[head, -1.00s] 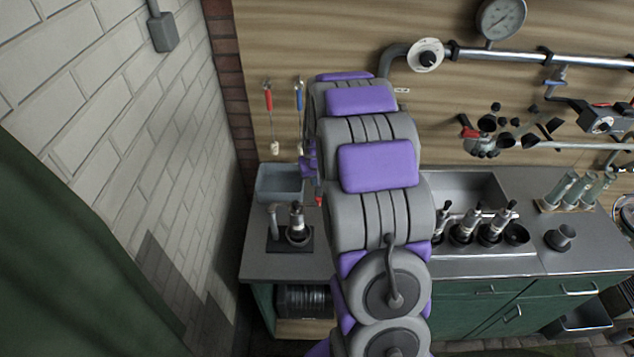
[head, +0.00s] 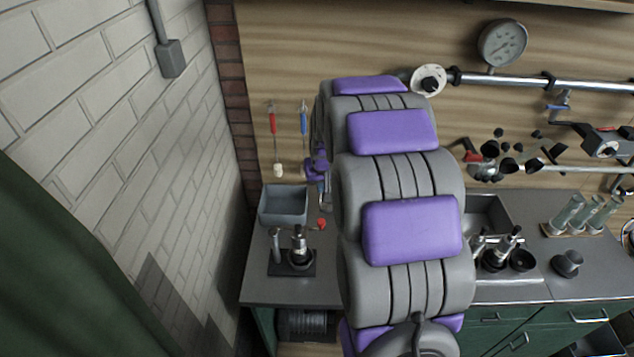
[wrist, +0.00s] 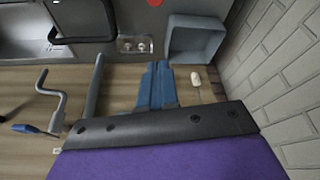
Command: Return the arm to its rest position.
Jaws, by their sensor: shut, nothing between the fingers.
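My arm, grey with purple pads, rises through the middle of the head view and covers part of the counter and sink. My gripper (head: 321,190) shows only in part in the head view, at the left edge of the arm, above the counter's back edge. In the wrist view my gripper's blue fingers (wrist: 158,68) are together with nothing between them. They point toward the counter, clear of the grey basin (wrist: 195,40). In the head view the same basin (head: 284,204) stands left of my gripper.
A red-handled brush (head: 272,125) and a blue-handled tool (head: 304,120) hang on the wood panel beside my arm. An espresso-style tool (head: 299,247) stands on the counter (head: 290,291). A brick wall (head: 120,120) bounds the left. A pipe (head: 520,82) with a gauge (head: 503,43) runs at right.

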